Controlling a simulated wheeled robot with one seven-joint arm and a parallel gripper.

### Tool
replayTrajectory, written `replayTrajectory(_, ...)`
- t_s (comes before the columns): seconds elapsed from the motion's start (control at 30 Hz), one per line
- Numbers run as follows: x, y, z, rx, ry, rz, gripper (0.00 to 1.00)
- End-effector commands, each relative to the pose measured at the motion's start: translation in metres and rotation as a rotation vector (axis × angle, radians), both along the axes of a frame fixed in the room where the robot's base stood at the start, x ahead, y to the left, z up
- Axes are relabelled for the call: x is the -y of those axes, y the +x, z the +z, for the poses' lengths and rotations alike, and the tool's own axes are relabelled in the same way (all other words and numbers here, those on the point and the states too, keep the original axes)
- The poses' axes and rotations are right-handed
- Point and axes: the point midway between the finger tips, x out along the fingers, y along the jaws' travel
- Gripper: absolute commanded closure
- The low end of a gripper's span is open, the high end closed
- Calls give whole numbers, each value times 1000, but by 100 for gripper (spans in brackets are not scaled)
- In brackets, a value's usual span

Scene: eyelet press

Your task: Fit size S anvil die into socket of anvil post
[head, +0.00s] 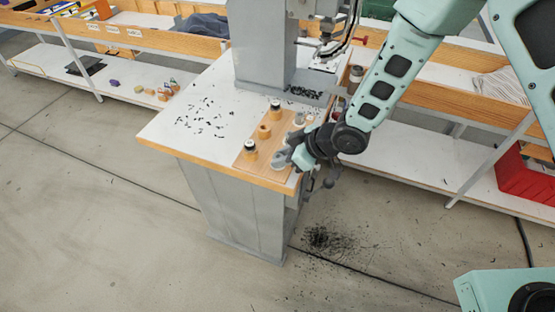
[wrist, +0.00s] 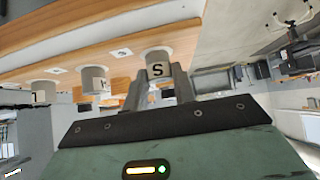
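The size S anvil die (wrist: 158,72) is a short grey cylinder with a black S on a pale label. It stands at the end of a row of grey dies on a wooden board. In the head view it is the front grey piece (head: 279,159), partly covered by my gripper (head: 287,159). In the wrist view my gripper (wrist: 160,88) has one finger on each side of the S die. The fingers look open around it; any contact is hard to see. I cannot clearly make out the anvil post and its socket.
Two more labelled grey dies (wrist: 94,80) (wrist: 43,91) stand beside the S die. Black-topped pieces (head: 249,147) share the wooden board (head: 245,165). The grey press column (head: 262,45) rises behind. Black bits (head: 203,117) litter the white tabletop. A red bin (head: 525,180) stands at right.

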Motion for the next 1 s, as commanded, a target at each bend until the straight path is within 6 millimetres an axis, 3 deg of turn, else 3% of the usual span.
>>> replayTrajectory(1.0, 0, 0, 61, 0, 1, 0, 95)
